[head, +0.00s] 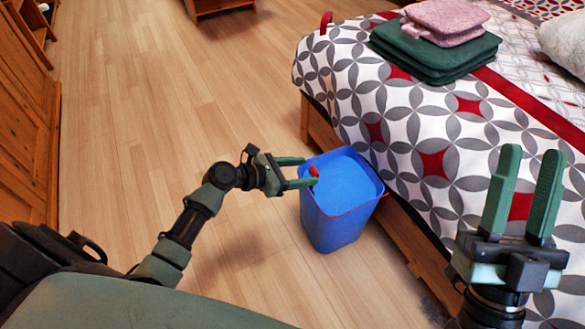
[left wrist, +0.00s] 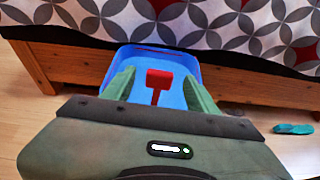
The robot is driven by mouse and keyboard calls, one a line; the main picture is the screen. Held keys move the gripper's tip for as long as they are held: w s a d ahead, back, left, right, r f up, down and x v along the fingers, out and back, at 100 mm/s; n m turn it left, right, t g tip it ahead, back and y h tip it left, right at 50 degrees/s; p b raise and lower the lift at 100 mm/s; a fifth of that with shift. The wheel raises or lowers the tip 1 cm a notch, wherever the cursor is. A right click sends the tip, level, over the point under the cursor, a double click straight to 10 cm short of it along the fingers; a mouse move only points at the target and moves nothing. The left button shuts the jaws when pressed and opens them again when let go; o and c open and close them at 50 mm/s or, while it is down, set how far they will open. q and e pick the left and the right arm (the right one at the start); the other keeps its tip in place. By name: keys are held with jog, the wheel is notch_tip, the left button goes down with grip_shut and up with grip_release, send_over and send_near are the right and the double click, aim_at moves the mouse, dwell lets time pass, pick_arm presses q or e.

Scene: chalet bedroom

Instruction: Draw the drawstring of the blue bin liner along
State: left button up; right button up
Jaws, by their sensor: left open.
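The blue bin (head: 333,232) stands on the floor against the bed, with a light blue liner (head: 350,182) inside it. A red drawstring (head: 352,211) shows along its rim. A red pull tab (head: 314,172) stands up at the left side of the rim. My left gripper (head: 307,172) is open at that side, its fingers either side of the tab. In the left wrist view the red tab (left wrist: 160,78) shows between the two green fingers, apart from both. My right gripper (head: 531,152) is open and empty in front of the bed.
The bed (head: 395,115) with a patterned cover stands right behind the bin. Folded green towels (head: 435,60) and pink cloths (head: 445,18) lie on it. A wooden cabinet (head: 25,130) is at the left. A teal slipper (left wrist: 294,128) lies on the floor. The floor left of the bin is clear.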

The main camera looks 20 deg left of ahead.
pick_arm(q)
jog(key=p+v, duration=0.1)
jog(key=v, duration=0.2)
jog(key=shift+s+a+r, duration=0.1)
jog(key=shift+s, duration=0.05)
pick_arm(e)
jog(key=w+f+g+h, duration=0.1)
jog(key=w+f+g, duration=0.2)
jog(key=w+f, duration=0.1)
jog(key=shift+a+f, duration=0.2)
jog(key=shift+f, duration=0.05)
